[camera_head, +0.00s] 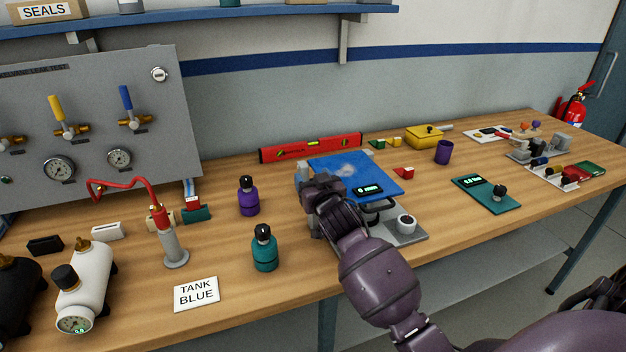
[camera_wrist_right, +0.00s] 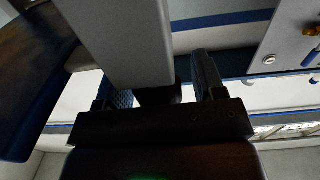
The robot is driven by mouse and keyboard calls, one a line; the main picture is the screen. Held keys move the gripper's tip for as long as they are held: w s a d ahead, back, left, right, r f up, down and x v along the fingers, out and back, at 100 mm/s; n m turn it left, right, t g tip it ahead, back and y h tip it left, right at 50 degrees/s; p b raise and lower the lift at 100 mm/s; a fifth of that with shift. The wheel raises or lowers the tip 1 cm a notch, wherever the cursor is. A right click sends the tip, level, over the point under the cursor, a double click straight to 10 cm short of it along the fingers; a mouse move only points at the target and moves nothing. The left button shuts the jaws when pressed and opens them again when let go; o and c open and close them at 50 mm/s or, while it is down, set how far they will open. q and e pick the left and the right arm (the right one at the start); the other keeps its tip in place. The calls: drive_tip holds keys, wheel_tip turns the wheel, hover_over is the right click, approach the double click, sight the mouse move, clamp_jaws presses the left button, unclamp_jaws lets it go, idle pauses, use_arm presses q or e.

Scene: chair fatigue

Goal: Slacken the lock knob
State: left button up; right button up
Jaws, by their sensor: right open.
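The test rig has a blue seat plate (camera_head: 365,172), a small display (camera_head: 368,189) reading 0 mm and a grey base (camera_head: 412,238). A pale round part with a dark top (camera_head: 405,224) stands at the base's front. My right gripper (camera_head: 312,183) is at the rig's left side and hides part of it. In the right wrist view its fingers are open, with a dark knob (camera_wrist_right: 160,95) showing between them beside a grey post (camera_wrist_right: 125,40). I cannot tell whether the fingers touch it. This dark knob is hidden in the head view. My left gripper is not in view.
A red level (camera_head: 311,148) is behind the rig. A teal board (camera_head: 487,197) is to the right.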

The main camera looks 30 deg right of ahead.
drive_tip(key=c, duration=0.9)
drive_tip(key=shift+r+n+y+p, duration=0.2)
drive_tip(key=shift+n+y+p, duration=0.6)
drive_tip(key=shift+y+p, duration=0.4)
drive_tip(key=n+y+p, duration=0.1)
drive_tip(key=n+y, duration=0.1)
drive_tip(key=y, duration=0.1)
drive_tip(key=shift+a+t, duration=0.15)
drive_tip(key=shift+t, duration=0.15)
drive_tip(key=n+y+p, duration=0.1)
drive_tip(key=y, duration=0.2)
drive_tip(key=shift+a+f+n, duration=0.1)
drive_tip(key=shift+f+n, duration=0.05)
drive_tip(key=shift+n, duration=0.25)
drive_tip(key=shift+a+n+g+y, duration=0.15)
drive_tip(key=shift+n+g+y, duration=0.45)
drive_tip(key=shift+y, duration=0.4)
drive_tip(key=shift+a+n+y, duration=0.1)
drive_tip(key=shift+n+y, duration=0.4)
drive_tip(key=shift+y, duration=0.1)
drive_tip(key=shift+b, duration=0.3)
